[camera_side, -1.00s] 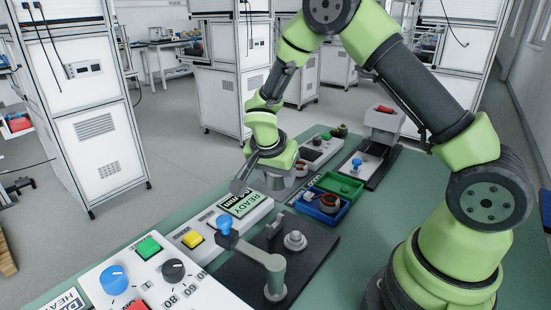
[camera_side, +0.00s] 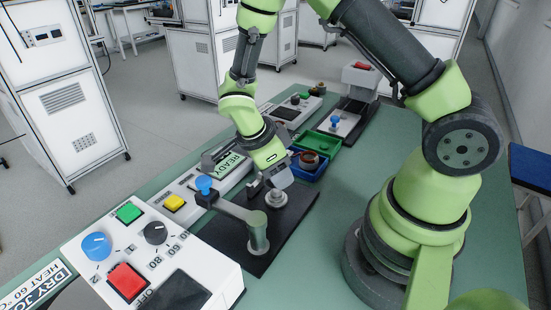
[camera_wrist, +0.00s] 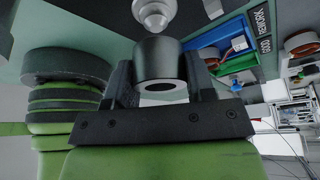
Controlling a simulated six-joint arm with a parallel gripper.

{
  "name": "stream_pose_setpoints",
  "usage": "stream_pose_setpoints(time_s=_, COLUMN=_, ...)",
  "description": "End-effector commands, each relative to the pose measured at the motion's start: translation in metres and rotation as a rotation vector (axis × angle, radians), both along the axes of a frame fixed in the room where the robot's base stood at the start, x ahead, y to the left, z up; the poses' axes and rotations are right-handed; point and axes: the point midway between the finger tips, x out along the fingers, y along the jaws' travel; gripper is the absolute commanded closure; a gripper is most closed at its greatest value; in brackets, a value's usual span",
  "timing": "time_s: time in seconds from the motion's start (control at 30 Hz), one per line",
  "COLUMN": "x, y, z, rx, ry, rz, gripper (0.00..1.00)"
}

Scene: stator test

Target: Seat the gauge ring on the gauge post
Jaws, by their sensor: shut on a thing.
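My gripper (camera_wrist: 160,75) is shut on a dark grey gauge ring (camera_wrist: 157,58), seen between its two fingers in the wrist view. The ring's open bore faces the camera. The silver gauge post (camera_wrist: 152,14) shows just beyond the ring, and I cannot tell whether they touch. In the side view the post (camera_side: 277,199) stands upright on a black plate (camera_side: 240,246), with my gripper (camera_side: 272,184) low and tilted just above and behind it. The ring is hard to make out there.
A grey lever (camera_side: 240,212) with a blue knob stands close to the left of the post. A blue tray (camera_side: 318,175) holding a copper-coloured coil and a green tray (camera_side: 328,143) lie behind. A control panel (camera_side: 150,250) with buttons fills the front left.

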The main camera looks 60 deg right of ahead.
Motion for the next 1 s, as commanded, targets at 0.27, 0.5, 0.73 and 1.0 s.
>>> stream_pose_setpoints(time_s=0.27, x=0.0001, y=0.0, z=-0.0071, rx=0.001, ry=-0.001, rz=0.001, gripper=0.84)
stream_pose_setpoints(time_s=0.5, x=0.0, y=-0.0001, z=-0.007, rx=0.001, ry=-0.001, rz=0.001, gripper=0.84)
stream_pose_setpoints(time_s=0.73, x=-0.0003, y=-0.0005, z=-0.0069, rx=0.001, ry=0.0, rz=0.001, gripper=0.84)
stream_pose_setpoints(time_s=1.0, x=-0.0003, y=-0.0005, z=-0.0101, rx=0.0, ry=0.0, rz=0.001, gripper=0.84)
